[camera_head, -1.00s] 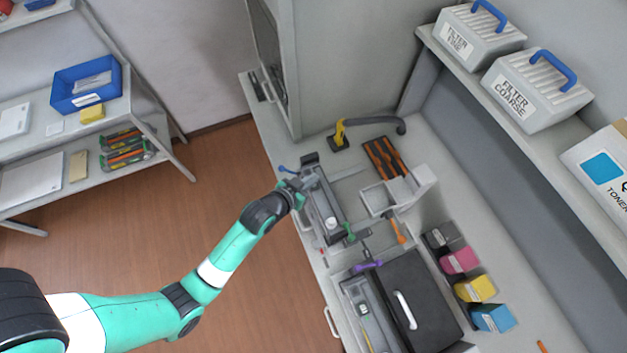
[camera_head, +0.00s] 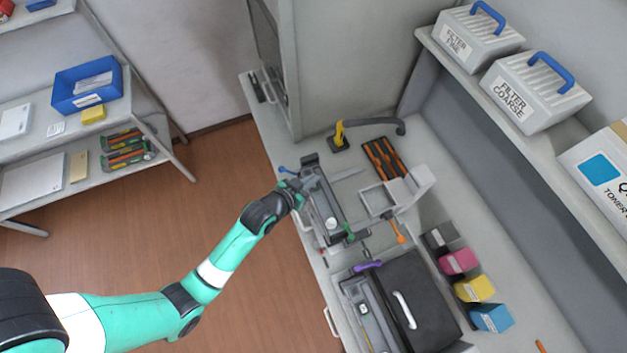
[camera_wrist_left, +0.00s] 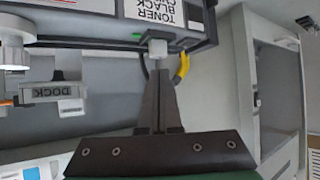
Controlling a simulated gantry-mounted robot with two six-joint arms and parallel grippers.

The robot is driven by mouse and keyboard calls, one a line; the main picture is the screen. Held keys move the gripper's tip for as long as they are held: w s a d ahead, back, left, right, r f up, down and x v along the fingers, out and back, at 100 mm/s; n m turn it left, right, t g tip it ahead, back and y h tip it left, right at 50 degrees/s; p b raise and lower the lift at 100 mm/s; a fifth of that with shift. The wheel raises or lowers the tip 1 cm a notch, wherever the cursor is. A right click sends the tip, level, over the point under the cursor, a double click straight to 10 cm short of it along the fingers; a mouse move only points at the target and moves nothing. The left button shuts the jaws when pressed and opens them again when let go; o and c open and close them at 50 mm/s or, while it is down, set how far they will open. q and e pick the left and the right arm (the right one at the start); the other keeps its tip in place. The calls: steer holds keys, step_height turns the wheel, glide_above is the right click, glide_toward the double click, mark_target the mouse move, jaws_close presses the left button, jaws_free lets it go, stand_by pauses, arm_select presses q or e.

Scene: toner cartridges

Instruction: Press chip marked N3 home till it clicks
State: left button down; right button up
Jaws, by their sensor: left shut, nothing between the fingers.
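My left gripper (camera_head: 309,183) is at the upper part of a long dark cartridge (camera_head: 325,206) on the bench. In the left wrist view its fingers (camera_wrist_left: 159,76) are shut with nothing between them. Their tips are at or very near a small pale block (camera_wrist_left: 157,47) on the underside edge of the cartridge, as seen there; contact is unclear. The cartridge (camera_wrist_left: 100,38) has an upside-down white label (camera_wrist_left: 163,10) reading TONER BLACK. No N3 mark is legible, so I cannot tell whether the pale block is that chip. My right gripper is not in view.
An upside-down DOCK label (camera_wrist_left: 58,92) shows on a grey part. Beside the cartridge are a grey open box (camera_head: 377,198) and an orange-and-black rack (camera_head: 383,158). A black case (camera_head: 420,290) and coloured cartridges (camera_head: 459,261) stand nearer. A tall cabinet (camera_head: 335,70) rises behind.

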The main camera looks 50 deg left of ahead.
arm_select(q)
step_height(320, 180, up, 6)
steer(key=p, duration=0.5)
steer(key=shift+f, duration=0.15)
stand_by(0.3)
steer(key=w+d+r+t+p, duration=0.1)
steer(key=w+d+r+t, duration=0.2)
steer(key=r, duration=1)
steer(key=w+d+r+m+t+h+p, duration=0.15)
steer(key=w+r, duration=0.35)
steer(key=r, duration=0.7)
steer(key=w+d+r+t+p, duration=0.1)
steer(key=w+r+t+p, duration=0.2)
steer(key=r, duration=1)
step_height(320, 180, up, 15)
steer(key=s+d+t, duration=0.2)
steer(key=t, duration=0.2)
steer(key=s+d+r+t+h, duration=0.1)
steer(key=s+r+t, duration=0.1)
steer(key=s+r, duration=0.4)
steer(key=s+d+r+m+t+h, duration=0.1)
steer(key=s+r+t, duration=0.1)
steer(key=s+r, duration=0.5)
step_height(320, 180, up, 6)
steer(key=shift+s+d+f+t+p, duration=0.15)
steer(key=shift+s+t+p, duration=0.05)
steer(key=shift+t+p, duration=0.15)
